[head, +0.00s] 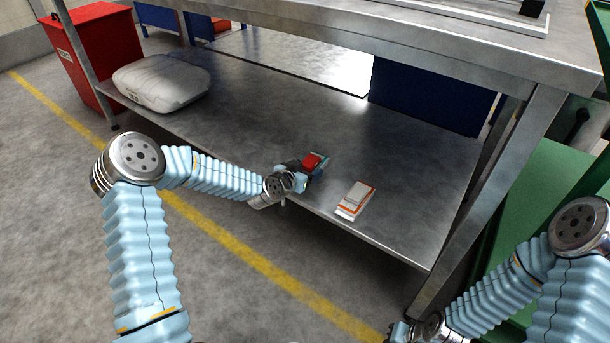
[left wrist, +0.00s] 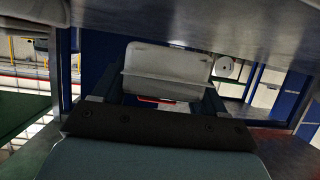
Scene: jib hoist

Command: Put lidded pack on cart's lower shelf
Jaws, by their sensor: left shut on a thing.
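My left gripper (head: 304,170) reaches over the front edge of the steel lower shelf (head: 400,160). It is shut on a small red-topped pack (head: 313,161) with a teal edge, at or just above the shelf surface; contact with the shelf is unclear. In the left wrist view a pale grey block (left wrist: 165,65) shows between the dark fingers, with a red sliver below it. A white and orange pack (head: 356,199) lies on the shelf to the right of the gripper. My right gripper (head: 400,333) is at the bottom edge, mostly cut off.
A white sack (head: 162,82) lies at the shelf's left end. A steel upper top (head: 430,40) overhangs the shelf, and a steel leg (head: 490,190) stands at right. Green equipment (head: 545,190) is beyond it. A red bin (head: 95,50) stands at far left. The shelf's middle is clear.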

